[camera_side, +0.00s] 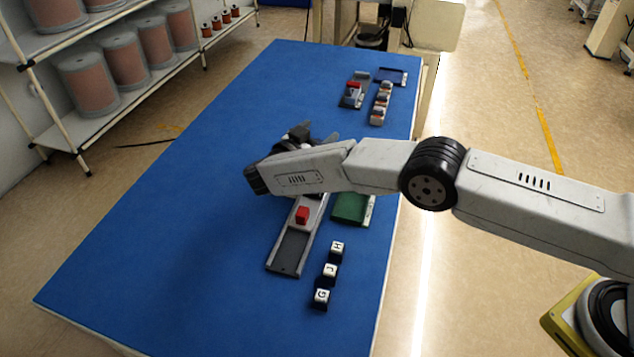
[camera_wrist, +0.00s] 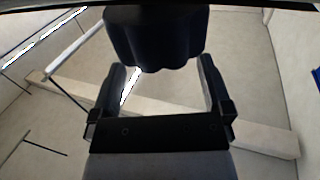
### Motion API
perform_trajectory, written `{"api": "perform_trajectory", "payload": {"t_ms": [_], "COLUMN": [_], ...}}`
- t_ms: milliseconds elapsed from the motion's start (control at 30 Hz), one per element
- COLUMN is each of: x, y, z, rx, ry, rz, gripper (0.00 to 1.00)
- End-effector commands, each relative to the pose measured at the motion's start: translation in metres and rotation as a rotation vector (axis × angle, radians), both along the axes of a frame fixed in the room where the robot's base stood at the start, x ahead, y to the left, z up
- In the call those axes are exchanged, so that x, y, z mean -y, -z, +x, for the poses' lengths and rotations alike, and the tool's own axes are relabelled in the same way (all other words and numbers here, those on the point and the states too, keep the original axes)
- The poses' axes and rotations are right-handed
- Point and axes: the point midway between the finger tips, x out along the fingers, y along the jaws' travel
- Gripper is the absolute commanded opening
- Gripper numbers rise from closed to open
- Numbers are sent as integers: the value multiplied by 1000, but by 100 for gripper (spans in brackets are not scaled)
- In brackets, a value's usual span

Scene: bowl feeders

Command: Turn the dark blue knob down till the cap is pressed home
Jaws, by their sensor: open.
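A dark blue, lobed knob (camera_wrist: 155,38) fills the top middle of the wrist view. My gripper (camera_wrist: 161,66) is open, and its two fingertips reach the near side of the knob, one to the left and one to the right. Whether they touch it I cannot tell. In the side view, dark parts (camera_side: 298,131) show just behind the end of my arm, but knob and gripper are hard to tell apart there. The cap is not visible in either view.
A blue tray (camera_side: 392,76) and small parts (camera_side: 380,103) lie farther back. The table's left is clear.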

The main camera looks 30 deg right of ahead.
Motion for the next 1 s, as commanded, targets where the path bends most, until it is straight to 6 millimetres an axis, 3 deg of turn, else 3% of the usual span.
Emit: {"api": "perform_trajectory", "payload": {"t_ms": [1000], "x": [10], "y": [-52], "z": [-43], "rx": [0], "ry": [1], "rz": [0], "gripper": [100]}}
